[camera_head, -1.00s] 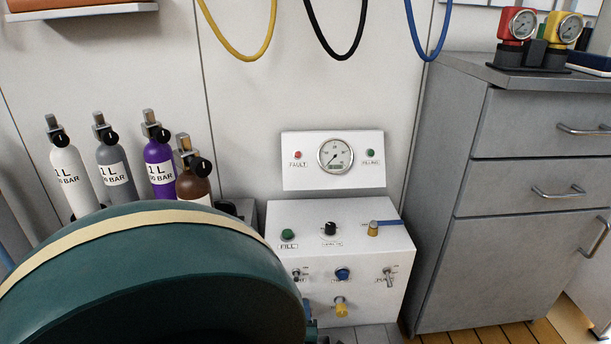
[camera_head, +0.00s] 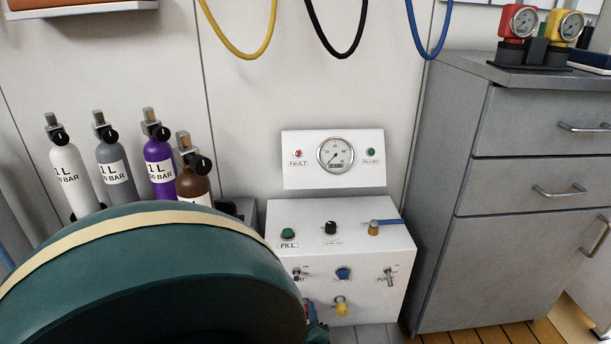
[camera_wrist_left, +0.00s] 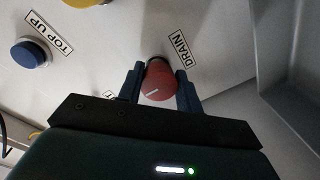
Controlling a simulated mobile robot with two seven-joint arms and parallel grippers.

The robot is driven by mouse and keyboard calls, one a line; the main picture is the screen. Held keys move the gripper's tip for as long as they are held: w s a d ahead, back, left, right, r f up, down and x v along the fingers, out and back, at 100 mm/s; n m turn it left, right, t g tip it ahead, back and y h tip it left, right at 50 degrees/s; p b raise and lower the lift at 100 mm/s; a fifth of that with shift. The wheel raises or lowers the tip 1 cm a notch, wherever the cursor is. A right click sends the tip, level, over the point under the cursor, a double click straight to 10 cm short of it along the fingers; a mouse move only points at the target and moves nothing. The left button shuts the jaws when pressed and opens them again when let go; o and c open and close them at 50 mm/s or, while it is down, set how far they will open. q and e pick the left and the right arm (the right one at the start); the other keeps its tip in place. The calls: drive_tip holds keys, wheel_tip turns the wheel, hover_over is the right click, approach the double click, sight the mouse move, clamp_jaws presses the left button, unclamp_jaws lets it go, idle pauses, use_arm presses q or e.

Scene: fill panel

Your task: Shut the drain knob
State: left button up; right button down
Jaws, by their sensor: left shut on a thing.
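The red drain knob (camera_wrist_left: 158,82), with a white line on its face, sits on the white panel beside the label "DRAIN" (camera_wrist_left: 180,49) in the left wrist view. My left gripper (camera_wrist_left: 161,90) is shut on it, one blue finger on each side. In the head view, my left gripper (camera_head: 316,328) is at the lower left of the panel box (camera_head: 375,245), mostly hidden behind my large teal arm link. A small bit of red shows beside it. My right gripper is in neither view.
A blue button (camera_wrist_left: 28,53) labelled "TOP UP" is left of the knob in the wrist view. A yellow knob (camera_head: 341,308) is close right of my gripper in the head view. Small bottles (camera_head: 160,160) stand at left; a grey cabinet (camera_head: 455,190) stands right of the panel.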

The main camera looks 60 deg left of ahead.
use_arm(q)
drive_tip(key=shift+a+r, duration=0.1)
idle(0.4)
drive_tip(key=o, duration=1)
